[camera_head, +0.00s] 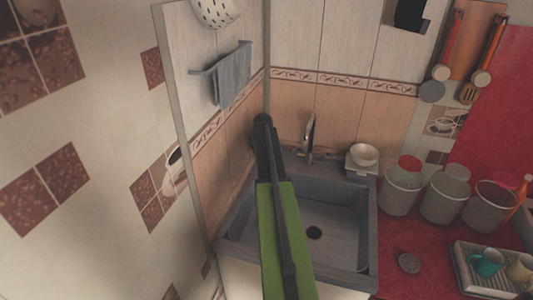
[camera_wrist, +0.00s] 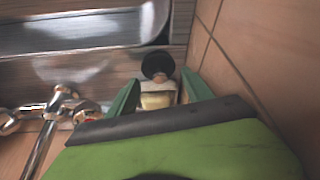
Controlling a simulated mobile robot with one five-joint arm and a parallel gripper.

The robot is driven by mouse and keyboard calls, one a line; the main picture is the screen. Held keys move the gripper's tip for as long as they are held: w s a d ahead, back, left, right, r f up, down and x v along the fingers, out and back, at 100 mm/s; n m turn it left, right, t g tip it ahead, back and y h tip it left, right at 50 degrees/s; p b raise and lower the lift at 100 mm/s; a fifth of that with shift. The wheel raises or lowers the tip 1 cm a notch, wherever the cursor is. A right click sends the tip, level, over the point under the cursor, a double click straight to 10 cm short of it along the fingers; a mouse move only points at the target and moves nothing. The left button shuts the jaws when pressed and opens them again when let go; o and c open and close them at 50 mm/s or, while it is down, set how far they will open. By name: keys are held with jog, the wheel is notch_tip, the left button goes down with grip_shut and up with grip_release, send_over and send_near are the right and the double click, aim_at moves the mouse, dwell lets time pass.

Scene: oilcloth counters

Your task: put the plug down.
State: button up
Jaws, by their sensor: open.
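A dark round plug (camera_wrist: 158,63) with a small pinkish knob shows in the wrist view, just beyond my fingertips, and seems to rest on the sink's back ledge close to the tiled wall. My gripper (camera_wrist: 160,86) is open, with its two green fingers apart. The plug appears clear of both fingers. A pale yellowish block (camera_wrist: 158,101) shows between the fingers; I cannot tell what it is. In the head view my gripper (camera_head: 263,122) is over the back left corner of the grey sink (camera_head: 340,215), and my arm hides the plug there.
A tap (camera_head: 309,138) stands at the sink's back, also visible in the wrist view (camera_wrist: 52,120). A white bowl (camera_head: 363,155) is right of it. Several canisters (camera_head: 401,190), a strainer (camera_head: 409,263) and a rack with cups (camera_head: 470,272) stand on the red counter. Tiled walls are close behind and left.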

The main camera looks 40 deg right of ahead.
jog(key=p+v, duration=0.7)
jog(key=v, duration=0.3)
jog(key=shift+p, duration=0.4)
jog(key=shift+s, duration=0.1)
